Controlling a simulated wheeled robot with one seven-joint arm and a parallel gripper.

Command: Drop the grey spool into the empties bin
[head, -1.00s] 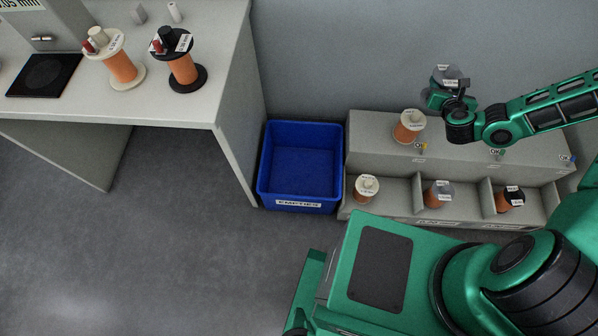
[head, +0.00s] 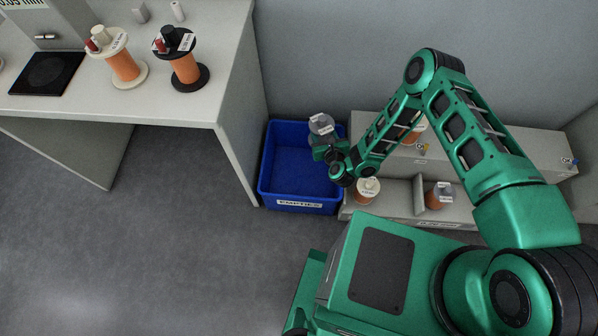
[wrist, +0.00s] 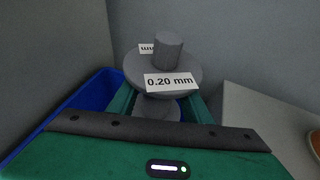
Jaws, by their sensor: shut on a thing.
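The grey spool (head: 321,124) is held in my gripper (head: 327,152), above the right part of the blue empties bin (head: 268,178). In the wrist view the grey spool (wrist: 163,72) stands roughly upright between the fingers, with a 0.20 mm label on its upper flange and a grey knob on top. My gripper (wrist: 158,105) is shut on it, around its narrow core. The bin's blue wall (wrist: 75,112) shows below and to the left in the wrist view. The visible part of the bin's floor is empty; my gripper hides its right side.
A shelf unit (head: 480,132) with spools in its bays stands right of the bin, partly hidden by my arm. A bench (head: 180,105) with two orange-wound spools and a black pad stands at left. The floor in front is clear.

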